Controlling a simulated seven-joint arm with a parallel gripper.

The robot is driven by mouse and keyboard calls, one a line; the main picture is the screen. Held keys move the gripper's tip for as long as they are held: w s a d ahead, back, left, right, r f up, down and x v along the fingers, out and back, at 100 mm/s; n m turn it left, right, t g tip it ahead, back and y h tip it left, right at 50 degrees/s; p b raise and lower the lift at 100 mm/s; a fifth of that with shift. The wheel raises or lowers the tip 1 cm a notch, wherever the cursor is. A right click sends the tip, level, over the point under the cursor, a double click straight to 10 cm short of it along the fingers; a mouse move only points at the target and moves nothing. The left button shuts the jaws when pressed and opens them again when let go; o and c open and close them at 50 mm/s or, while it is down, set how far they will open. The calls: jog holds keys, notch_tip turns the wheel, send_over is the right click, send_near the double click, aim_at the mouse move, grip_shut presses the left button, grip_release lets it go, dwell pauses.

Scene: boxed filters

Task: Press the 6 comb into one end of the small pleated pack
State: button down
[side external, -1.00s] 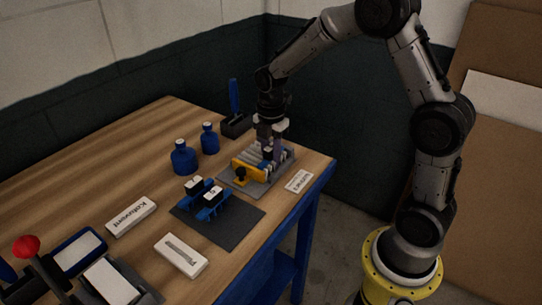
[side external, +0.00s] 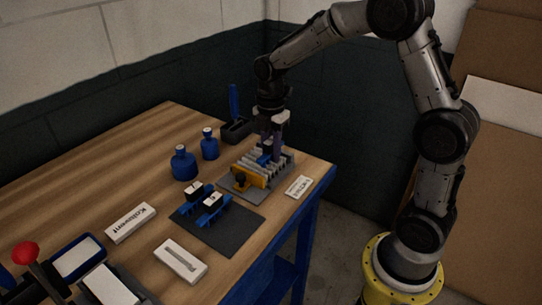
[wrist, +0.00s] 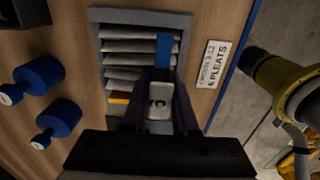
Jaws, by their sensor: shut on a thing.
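The small pleated pack (wrist: 124,60) shows white folds inside a grey fixture (wrist: 138,16). In the side view the pack (side external: 284,162) stands in the fixture beside an orange clamp (side external: 250,176). My gripper (wrist: 158,92) is shut on a comb with a pale, marked top (wrist: 159,113); its mark resembles a 6 but is not clear. A blue part (wrist: 164,52) shows just beyond, over the pack's right end. In the side view my gripper (side external: 272,146) points down over the pack. Whether the comb's teeth touch the folds is hidden.
Blue bottles (side external: 184,164) and a dark holder with a blue handle (side external: 235,103) stand behind. A label (side external: 299,187) lies by the table edge. Bare wood lies left of the bottles.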

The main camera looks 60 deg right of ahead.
aim_at(271, 139)
jog(key=shift+r, duration=1.55)
